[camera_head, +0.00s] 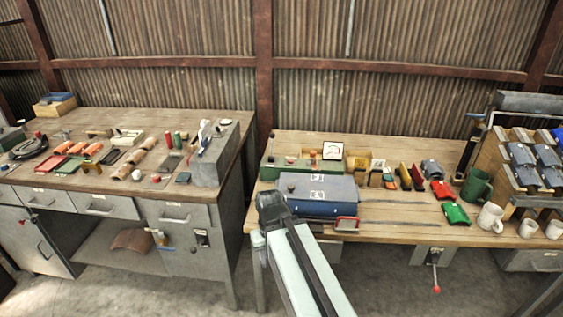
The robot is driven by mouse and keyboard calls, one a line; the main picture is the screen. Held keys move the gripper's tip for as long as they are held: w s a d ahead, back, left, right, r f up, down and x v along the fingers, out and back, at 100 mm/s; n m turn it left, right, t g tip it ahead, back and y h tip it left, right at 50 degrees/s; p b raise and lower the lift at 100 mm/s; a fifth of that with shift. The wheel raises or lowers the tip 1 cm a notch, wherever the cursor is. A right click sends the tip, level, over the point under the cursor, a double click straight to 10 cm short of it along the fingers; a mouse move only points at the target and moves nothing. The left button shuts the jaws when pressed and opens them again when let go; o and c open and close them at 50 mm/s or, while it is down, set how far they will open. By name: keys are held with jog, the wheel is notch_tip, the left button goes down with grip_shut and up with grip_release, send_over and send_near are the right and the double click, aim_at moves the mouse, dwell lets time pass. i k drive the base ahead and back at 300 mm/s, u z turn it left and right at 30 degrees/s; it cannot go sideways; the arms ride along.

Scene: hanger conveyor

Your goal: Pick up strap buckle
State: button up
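A small red frame-like piece (346,224) lies at the front edge of the right workbench, beside a blue-grey box. It may be the strap buckle, but it is too small to tell. My arm reaches up from the bottom of the view. My gripper (271,206) is its dark end, in front of the left edge of the right workbench and left of the red piece, apart from it. Its fingers cannot be made out, so I cannot tell whether it is open or holds anything.
The right workbench (395,240) carries a blue-grey box (318,193), a green case (287,168), green and white mugs (490,217) and a rack at right. The left workbench (90,188) holds many small parts. A floor gap separates the benches.

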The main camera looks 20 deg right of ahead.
aim_at(312, 154)
jog(key=u, duration=3.15)
jog(key=k, duration=2.05)
jog(key=z, duration=1.25)
jog(key=i, duration=1.7)
jog(key=u, duration=0.1)
